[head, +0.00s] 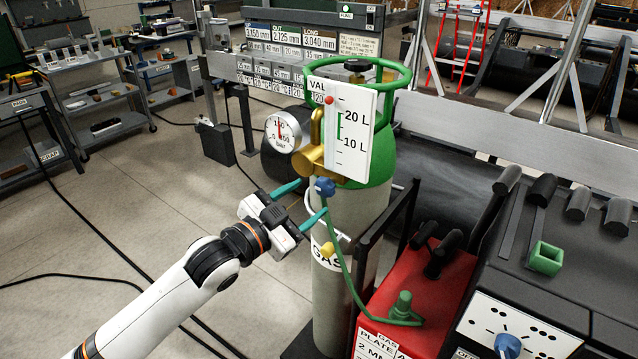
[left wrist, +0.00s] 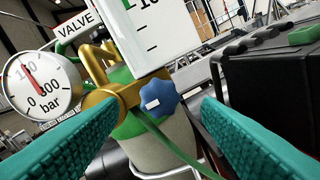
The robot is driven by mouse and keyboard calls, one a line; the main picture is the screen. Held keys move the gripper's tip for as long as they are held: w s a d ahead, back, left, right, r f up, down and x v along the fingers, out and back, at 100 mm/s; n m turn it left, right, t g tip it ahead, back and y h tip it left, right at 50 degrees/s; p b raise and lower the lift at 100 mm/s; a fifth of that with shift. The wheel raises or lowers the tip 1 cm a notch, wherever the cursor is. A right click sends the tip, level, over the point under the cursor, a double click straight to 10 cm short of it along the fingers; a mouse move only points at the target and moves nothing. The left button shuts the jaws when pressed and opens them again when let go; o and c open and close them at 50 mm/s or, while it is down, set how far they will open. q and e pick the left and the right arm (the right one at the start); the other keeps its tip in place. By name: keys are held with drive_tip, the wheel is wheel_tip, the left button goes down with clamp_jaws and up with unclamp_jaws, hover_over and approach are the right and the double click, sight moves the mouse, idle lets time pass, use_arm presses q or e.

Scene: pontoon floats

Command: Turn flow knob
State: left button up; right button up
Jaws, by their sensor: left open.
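The blue flow knob (head: 325,187) sits on the brass regulator (head: 312,158) of the green-topped gas cylinder (head: 375,160), below a white flow scale (head: 352,130). My left gripper (head: 300,205) is open and empty in front of the knob, its two teal fingers pointing at it. A white mark shows on the knob. The fingers do not appear to touch it. My right gripper is not in view.
A round pressure gauge (head: 282,131) is left of the regulator. A green hose (head: 343,262) runs from the knob area down to a red box (head: 415,295). A grey machine with another blue knob (head: 507,345) stands at right.

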sight(322, 189)
use_arm(q)
drive_tip(key=x, duration=0.3)
drive_tip(key=shift+r+p, duration=0.1)
drive_tip(key=shift+p, duration=0.2)
drive_tip(key=shift+w+d, duration=0.3)
drive_tip(key=shift+w, duration=0.05)
drive_tip(key=shift+w+d, duration=0.25)
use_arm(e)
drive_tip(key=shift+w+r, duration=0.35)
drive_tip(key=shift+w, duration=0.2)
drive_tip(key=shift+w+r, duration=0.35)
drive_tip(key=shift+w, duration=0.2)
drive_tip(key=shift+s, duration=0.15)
use_arm(q)
drive_tip(key=c, duration=1)
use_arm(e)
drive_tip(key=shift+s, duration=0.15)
